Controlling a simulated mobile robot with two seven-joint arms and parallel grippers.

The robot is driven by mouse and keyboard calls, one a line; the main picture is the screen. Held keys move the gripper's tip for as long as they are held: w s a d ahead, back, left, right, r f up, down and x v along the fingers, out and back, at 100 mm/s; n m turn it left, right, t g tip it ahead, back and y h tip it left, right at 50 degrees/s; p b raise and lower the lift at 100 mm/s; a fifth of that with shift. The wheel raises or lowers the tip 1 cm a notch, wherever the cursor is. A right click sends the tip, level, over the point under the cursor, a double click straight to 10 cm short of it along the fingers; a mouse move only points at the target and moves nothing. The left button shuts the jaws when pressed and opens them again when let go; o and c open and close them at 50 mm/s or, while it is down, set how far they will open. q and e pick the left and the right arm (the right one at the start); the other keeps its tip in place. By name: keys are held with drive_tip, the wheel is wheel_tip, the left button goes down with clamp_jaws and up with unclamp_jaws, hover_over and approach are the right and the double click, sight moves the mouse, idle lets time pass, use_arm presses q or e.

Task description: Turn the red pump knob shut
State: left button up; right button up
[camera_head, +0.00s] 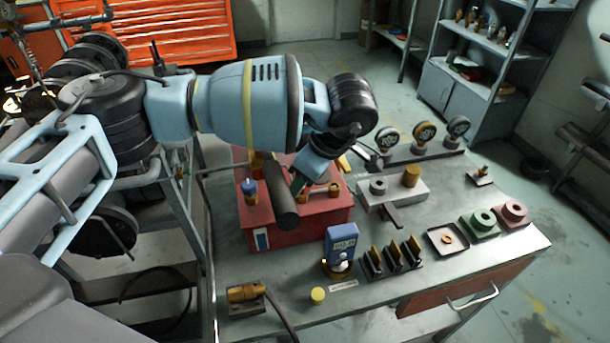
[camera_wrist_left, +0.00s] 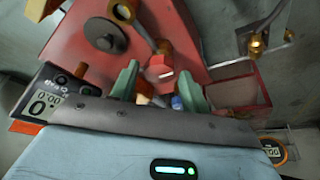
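The red knob (camera_wrist_left: 158,72) shows in the left wrist view on the red pump housing (camera_wrist_left: 85,45). My left gripper (camera_wrist_left: 158,80) has its two green fingers apart, one on either side of the knob in the picture. I cannot tell whether the fingertips touch it. In the head view the left gripper (camera_head: 298,184) is over the red pump box (camera_head: 310,225) on the bench, and the arm hides the knob there. Brass fittings and a blue cap (camera_head: 249,188) stand on the box top. My right gripper is in neither view.
A grey block (camera_head: 392,192) stands right of the box.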

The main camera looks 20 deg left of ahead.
use_arm(q)
drive_tip(key=shift+o, duration=0.6)
drive_tip(key=v, duration=0.7)
drive_tip(key=shift+r, duration=0.35)
drive_tip(key=shift+d, duration=0.15)
